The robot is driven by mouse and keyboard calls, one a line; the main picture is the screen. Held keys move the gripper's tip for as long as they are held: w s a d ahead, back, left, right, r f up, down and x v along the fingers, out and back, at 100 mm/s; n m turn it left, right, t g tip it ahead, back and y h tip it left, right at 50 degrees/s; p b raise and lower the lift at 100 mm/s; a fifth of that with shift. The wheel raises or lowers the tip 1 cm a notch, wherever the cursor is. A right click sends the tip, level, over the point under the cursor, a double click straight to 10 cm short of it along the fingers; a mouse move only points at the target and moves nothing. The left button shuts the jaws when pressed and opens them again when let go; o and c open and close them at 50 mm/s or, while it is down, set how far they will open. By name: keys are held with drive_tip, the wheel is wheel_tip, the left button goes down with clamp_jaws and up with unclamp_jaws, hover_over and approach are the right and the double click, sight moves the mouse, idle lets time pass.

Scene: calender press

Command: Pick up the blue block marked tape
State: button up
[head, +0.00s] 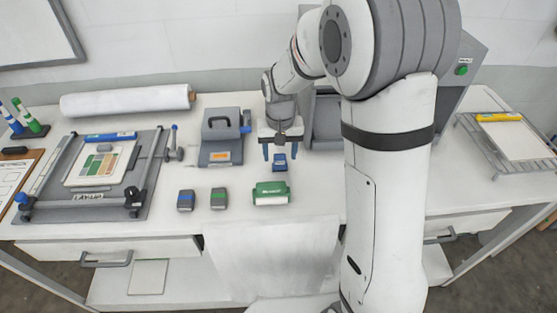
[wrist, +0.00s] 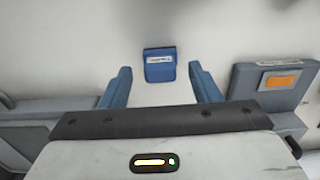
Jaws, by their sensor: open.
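The blue block (head: 280,163) sits on the white table, just in front of the grey machine with the handle and to its right. It also shows in the wrist view (wrist: 160,66), upper middle, with a white label whose print is too small to read. My gripper (head: 280,155) is over the block, its two blue fingers open. In the wrist view my gripper (wrist: 160,80) has one finger on either side of the block's line, with the block between and slightly beyond the fingertips. Nothing is held.
A green block (head: 271,194) and two small dark blocks, one blue-striped (head: 186,200) and one green-striped (head: 218,198), stand nearer the front edge. The grey machine with an orange label (head: 221,140) is to the left. A grey housing (head: 326,125) stands close on the right.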

sight(280, 155)
drive_tip(key=shift+f, duration=0.95)
drive_tip(key=shift+c, duration=0.2)
drive_tip(key=c, duration=1)
wheel_tip(280, 155, up, 10)
drive_tip(key=shift+r+b, duration=0.1)
drive_tip(key=shift+b, duration=0.5)
drive_tip(key=o, duration=0.3)
drive_tip(key=shift+c, duration=1.2)
